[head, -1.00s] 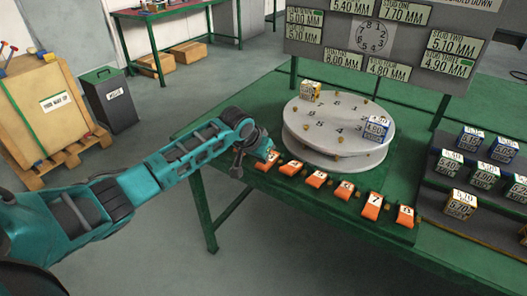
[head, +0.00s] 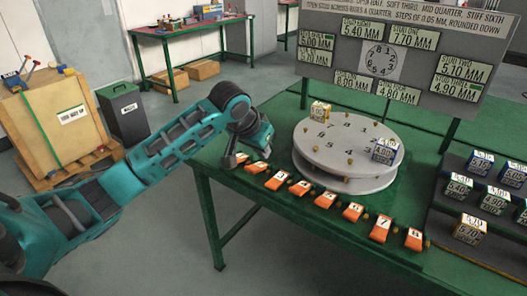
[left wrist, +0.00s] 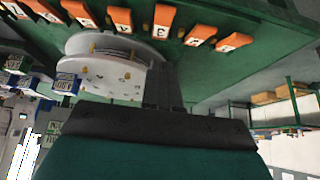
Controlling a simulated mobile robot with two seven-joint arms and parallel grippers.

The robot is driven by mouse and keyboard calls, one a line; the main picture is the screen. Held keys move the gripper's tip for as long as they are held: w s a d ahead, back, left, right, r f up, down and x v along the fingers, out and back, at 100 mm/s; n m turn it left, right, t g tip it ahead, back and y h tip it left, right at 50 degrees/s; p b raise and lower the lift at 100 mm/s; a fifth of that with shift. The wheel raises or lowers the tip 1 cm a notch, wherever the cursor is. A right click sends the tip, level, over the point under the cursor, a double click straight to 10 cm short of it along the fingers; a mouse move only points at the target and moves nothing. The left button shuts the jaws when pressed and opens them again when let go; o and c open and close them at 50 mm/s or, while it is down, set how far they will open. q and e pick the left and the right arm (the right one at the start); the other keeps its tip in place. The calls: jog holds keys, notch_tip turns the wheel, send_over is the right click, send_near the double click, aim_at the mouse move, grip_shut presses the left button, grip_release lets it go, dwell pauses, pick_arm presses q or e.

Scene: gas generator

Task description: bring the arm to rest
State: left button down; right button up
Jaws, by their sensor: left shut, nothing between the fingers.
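My left arm comes in from the left in the head view. Its teal left gripper (head: 232,160) hangs at the near left edge of the green table (head: 225,205), beside the row of orange numbered blocks (head: 300,188). Its dark fingers are shut and empty; they also show in the left wrist view (left wrist: 163,85). The grey round turntable (head: 345,160) stands right of the gripper, apart from it. My right gripper is not in view.
A grey board with readings (head: 395,60) stands behind the turntable. A dark stepped rack (head: 445,232) with several labelled cubes is at the right. A wooden crate (head: 55,120) and a dark bin (head: 124,112) stand at the left. Floor between bin and table is clear.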

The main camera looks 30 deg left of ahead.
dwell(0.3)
pick_arm(q)
jog(key=s+d+f+m+t+h, duration=0.1)
jog(key=s+d+f, duration=0.35)
jog(key=f, duration=0.35)
jog(key=s+d+f+m+t+h, duration=0.1)
jog(key=s+d+f, duration=0.35)
jog(key=f, duration=0.35)
jog(key=s+d+f+t, duration=0.1)
jog(key=s+d+f, duration=0.1)
jog(key=s, duration=0.5)
jog(key=s+d+f+t, duration=0.1)
jog(key=s+d+f, duration=0.1)
jog(key=s, duration=0.5)
jog(key=shift+d+f+t, duration=0.15)
jog(key=shift+f+t, duration=0.15)
jog(key=shift+f, duration=0.45)
jog(key=shift+s, duration=0.1)
